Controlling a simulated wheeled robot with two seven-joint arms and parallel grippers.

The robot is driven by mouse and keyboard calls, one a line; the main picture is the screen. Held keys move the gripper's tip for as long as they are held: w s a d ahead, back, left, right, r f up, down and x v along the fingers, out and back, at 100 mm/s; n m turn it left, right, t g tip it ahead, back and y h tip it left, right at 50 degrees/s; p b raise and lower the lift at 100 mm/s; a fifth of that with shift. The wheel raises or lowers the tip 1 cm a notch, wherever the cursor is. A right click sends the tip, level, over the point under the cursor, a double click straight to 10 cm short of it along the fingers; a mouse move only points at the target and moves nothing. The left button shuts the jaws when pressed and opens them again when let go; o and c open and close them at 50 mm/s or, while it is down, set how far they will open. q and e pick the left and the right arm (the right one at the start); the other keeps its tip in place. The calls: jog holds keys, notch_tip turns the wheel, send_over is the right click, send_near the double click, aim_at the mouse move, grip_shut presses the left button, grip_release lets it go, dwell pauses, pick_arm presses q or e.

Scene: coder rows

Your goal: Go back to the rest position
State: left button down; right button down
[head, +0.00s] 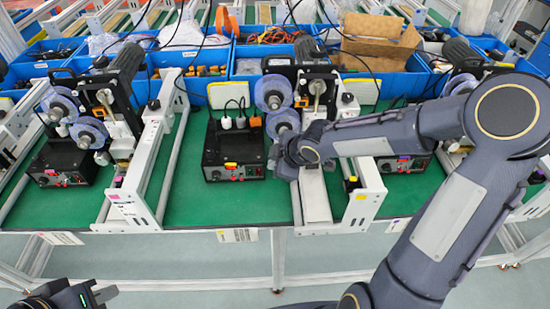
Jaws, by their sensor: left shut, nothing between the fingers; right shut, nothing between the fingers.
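My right arm reaches in from the right across the green bench (225,215). Its gripper (281,163) is shut and empty, at the middle coder machine, close to the clear spools and the white rail. I cannot tell whether it touches the machine. My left gripper (104,294) is shut and empty, low at the bottom left corner, in front of the bench and apart from it. Most of my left arm is out of view.
Coder machines with black control boxes (60,162) (236,150) stand in a row; my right arm partly covers the right one. White rail frames (135,190) stand between them. Blue bins (200,58) line the back. Open floor (200,270) shows below the bench's front edge.

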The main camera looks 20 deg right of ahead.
jog(key=shift+s, duration=0.1)
dwell(0.4)
jog(key=s+d+r+m+h, duration=0.1)
jog(key=s+d+r+m, duration=0.2)
jog(key=s, duration=0.2)
jog(key=s+d+r+m+h, duration=0.2)
jog(key=s+d+r+m, duration=0.1)
jog(key=s+m, duration=0.15)
jog(key=s+a+r+m+g+y, duration=0.1)
jog(key=s+m, duration=0.6)
jog(key=s, duration=0.8)
jog(key=shift+s+a+r+y+b, duration=0.2)
jog(key=shift+a+r+y+b, duration=0.25)
jog(key=shift+a+y, duration=0.7)
jog(key=shift+d, duration=0.1)
